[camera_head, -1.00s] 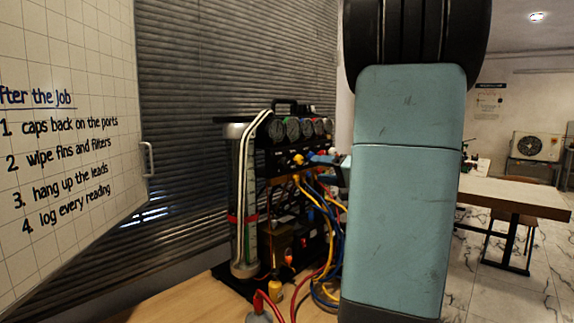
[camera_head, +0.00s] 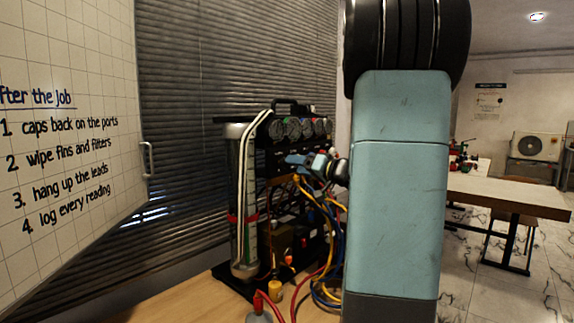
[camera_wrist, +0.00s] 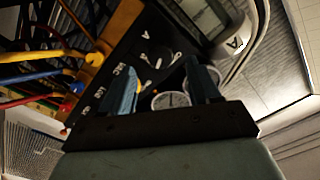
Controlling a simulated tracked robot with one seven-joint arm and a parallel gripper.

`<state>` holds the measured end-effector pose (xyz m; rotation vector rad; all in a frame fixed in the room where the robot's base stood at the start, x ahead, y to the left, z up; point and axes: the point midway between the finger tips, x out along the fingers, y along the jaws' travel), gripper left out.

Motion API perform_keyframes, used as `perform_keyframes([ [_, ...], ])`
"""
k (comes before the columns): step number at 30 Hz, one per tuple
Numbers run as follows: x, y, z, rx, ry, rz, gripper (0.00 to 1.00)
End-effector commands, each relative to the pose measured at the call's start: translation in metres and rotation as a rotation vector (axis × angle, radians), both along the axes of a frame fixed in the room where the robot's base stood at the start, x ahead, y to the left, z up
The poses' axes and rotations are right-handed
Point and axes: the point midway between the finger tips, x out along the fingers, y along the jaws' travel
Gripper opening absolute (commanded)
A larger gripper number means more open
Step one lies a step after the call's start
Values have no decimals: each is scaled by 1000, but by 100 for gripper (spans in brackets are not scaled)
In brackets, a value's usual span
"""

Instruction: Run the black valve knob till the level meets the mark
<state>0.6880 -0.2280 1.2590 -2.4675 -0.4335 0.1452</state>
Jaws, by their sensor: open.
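The gauge rig stands on the wooden bench, with a tall clear level tube (camera_head: 236,185) at its left side. A red band (camera_head: 243,218) circles the tube; the liquid level is too small to read. My gripper (camera_head: 308,161) is at the front of the rig's dark panel, below the row of gauges. In the wrist view my gripper (camera_wrist: 163,70) is open, its two blue fingers apart. A dark round shape, seemingly the black valve knob (camera_wrist: 156,54), shows between and beyond the fingertips, with white marks around it. I cannot tell whether the fingers touch it.
Yellow, blue and red hoses (camera_head: 325,225) hang at the rig's right. Several round gauges (camera_head: 293,129) line its top. A whiteboard (camera_head: 70,150) stands at left before dark blinds (camera_head: 220,60). A wooden table (camera_head: 500,192) is farther right.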

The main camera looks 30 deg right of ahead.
Motion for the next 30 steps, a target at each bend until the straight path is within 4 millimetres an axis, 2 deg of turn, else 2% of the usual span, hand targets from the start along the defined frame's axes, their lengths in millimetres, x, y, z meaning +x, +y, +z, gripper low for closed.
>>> perform_keyframes([
  [3, 19, 7, 0, 1, 0, 2, 61],
  [9, 41, 15, 0, 2, 0, 1, 61],
  [15, 50, 18, 0, 1, 0, 0, 61],
  [23, 50, 18, 0, 1, 0, 0, 61],
  [30, 50, 18, 0, 1, 0, 0, 38],
])
